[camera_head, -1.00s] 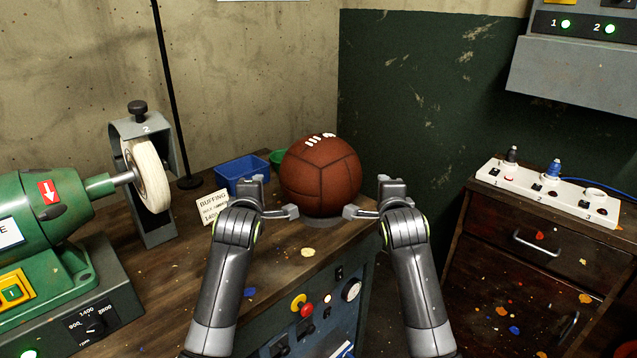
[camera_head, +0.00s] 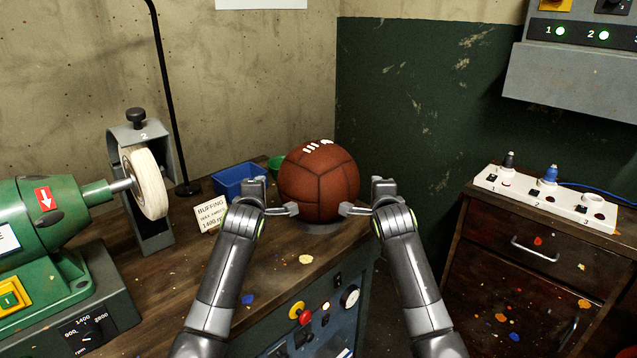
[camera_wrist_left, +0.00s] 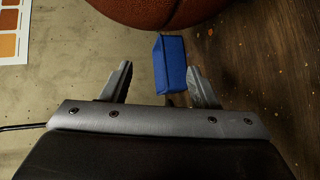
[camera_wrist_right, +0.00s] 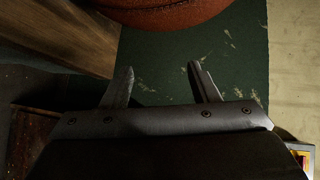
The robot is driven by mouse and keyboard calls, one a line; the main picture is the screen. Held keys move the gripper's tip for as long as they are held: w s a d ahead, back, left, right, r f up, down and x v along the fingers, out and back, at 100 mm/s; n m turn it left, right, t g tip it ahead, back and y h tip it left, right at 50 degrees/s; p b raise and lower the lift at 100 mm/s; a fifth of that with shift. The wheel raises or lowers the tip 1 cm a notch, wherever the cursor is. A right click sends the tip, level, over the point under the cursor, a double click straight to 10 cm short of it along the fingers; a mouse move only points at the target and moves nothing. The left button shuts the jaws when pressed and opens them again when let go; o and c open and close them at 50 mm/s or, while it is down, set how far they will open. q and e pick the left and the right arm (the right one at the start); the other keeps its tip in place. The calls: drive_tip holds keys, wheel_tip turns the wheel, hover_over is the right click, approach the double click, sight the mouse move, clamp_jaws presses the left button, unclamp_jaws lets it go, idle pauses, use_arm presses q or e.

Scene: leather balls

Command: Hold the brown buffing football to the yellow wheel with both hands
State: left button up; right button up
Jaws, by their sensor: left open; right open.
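The brown football (camera_head: 318,182), a round panelled ball with white laces on top, rests on a low grey ring (camera_head: 322,228) at the bench's far right end. My left gripper (camera_head: 277,199) is open at its lower left side; my right gripper (camera_head: 364,199) is open at its lower right side. Whether either touches the ball I cannot tell. Both wrist views show empty, spread fingers, with the ball (camera_wrist_left: 160,10) (camera_wrist_right: 165,12) beyond them. The only wheel in view is cream rather than clearly yellow: a buffing wheel (camera_head: 150,183) on the green machine at left.
The green machine (camera_head: 40,225) and a grey guard marked 2 (camera_head: 154,230) stand left. A blue bin (camera_head: 236,182), a green bowl (camera_head: 275,165) and a buffing sign (camera_head: 211,213) are behind my left gripper. A cabinet with a socket strip (camera_head: 545,197) stands right.

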use_arm(q)
drive_tip(key=d+x, duration=0.1)
drive_tip(key=x, duration=0.7)
drive_tip(key=shift+d, duration=0.25)
use_arm(e)
drive_tip(key=a+x, duration=0.1)
drive_tip(key=x, duration=0.7)
drive_tip(key=shift+a, duration=0.25)
use_arm(q)
drive_tip(key=shift+w+d+f, duration=0.1)
drive_tip(key=shift+d, duration=0.1)
use_arm(e)
drive_tip(key=shift+w+a, duration=0.15)
drive_tip(key=shift+a, duration=0.05)
use_arm(q)
drive_tip(key=shift+d, duration=0.1)
use_arm(e)
drive_tip(key=shift+a, duration=0.1)
